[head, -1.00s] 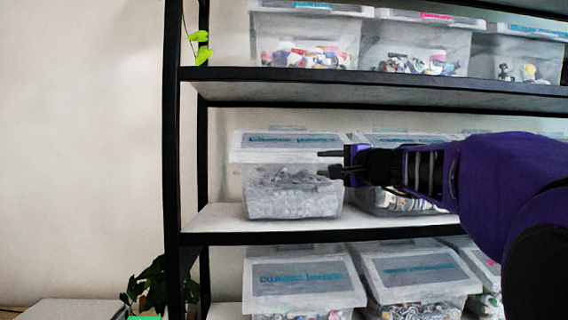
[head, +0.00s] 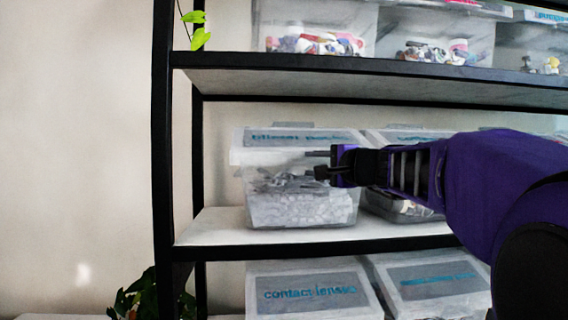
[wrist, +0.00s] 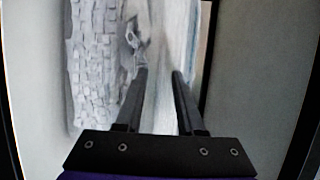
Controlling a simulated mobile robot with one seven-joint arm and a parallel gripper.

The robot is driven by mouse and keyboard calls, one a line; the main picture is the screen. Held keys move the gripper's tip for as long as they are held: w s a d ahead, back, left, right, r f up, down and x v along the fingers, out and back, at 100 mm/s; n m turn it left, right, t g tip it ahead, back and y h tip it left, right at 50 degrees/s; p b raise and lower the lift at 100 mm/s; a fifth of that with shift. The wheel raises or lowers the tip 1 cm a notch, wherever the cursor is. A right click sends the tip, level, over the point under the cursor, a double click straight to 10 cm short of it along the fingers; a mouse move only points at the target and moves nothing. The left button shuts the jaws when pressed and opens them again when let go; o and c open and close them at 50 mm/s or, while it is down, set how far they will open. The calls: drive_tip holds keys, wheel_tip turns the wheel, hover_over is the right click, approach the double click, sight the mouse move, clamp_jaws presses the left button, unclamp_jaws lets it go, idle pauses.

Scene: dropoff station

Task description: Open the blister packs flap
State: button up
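The blister packs bin (head: 300,208) is a clear box at the left end of the middle shelf, full of silvery packs. Its slanted flap (head: 250,138) carries a grey label with teal writing and looks closed. My gripper (head: 318,163) is open and empty in front of the bin's upper right part, just below the label. In the wrist view my two dark fingers (wrist: 160,72) stand apart, pointing at the bin, whose silvery packs (wrist: 95,70) show at left. I cannot tell whether a finger touches the bin.
A similar bin (head: 398,208) stands close on the right, partly behind my arm. More bins sit on the upper shelf (head: 300,86) and lower shelf, one labelled contact lenses (head: 312,310). A black shelf post (head: 163,180) stands at left. Bare shelf (head: 205,225) shows left of the bin.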

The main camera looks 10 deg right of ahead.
clamp_jaws()
idle(1.4)
